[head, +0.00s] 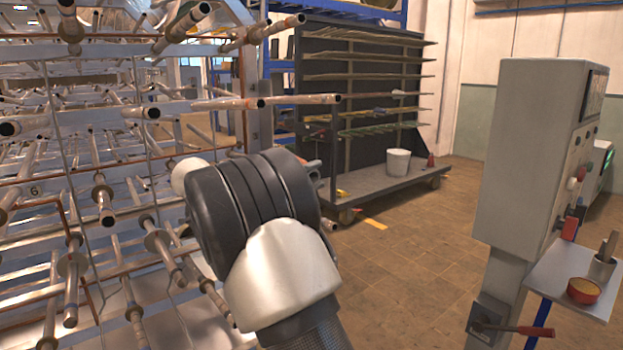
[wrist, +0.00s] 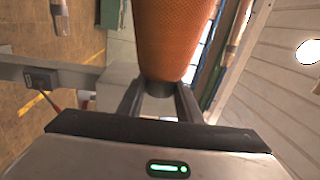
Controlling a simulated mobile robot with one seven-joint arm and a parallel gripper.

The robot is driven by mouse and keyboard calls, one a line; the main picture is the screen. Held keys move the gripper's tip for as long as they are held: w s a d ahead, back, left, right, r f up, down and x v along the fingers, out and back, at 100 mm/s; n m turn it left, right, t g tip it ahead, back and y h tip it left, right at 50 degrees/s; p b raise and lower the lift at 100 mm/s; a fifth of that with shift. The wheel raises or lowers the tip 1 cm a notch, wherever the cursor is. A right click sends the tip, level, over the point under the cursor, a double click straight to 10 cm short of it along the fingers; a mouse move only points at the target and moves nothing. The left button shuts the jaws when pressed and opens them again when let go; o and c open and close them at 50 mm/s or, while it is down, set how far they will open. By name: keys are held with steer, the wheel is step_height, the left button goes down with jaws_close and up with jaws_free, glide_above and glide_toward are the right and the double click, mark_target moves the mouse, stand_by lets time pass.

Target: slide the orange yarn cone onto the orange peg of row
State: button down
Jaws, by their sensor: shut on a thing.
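The orange yarn cone (wrist: 175,40) fills the upper middle of the wrist view, its narrow, dark-tipped end towards me. My gripper (wrist: 159,92) is shut on that narrow end, one finger on each side. The cone's far end runs out of the picture. In the head view my own arm hides the gripper and the cone. A rack with rows of pale pegs (head: 160,250) fills the left of the head view. I cannot tell which of them is the orange peg.
A grey control cabinet (head: 528,160) with a small shelf stands at the right. A dark wheeled shelf rack (head: 360,110) stands behind, with a white bucket (head: 398,162) on its base. Tiled floor between is clear. In the wrist view a peg (wrist: 238,22) shows right of the cone.

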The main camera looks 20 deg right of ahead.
steer(key=c, duration=1.2)
jaws_free()
steer(key=shift+r, duration=0.1)
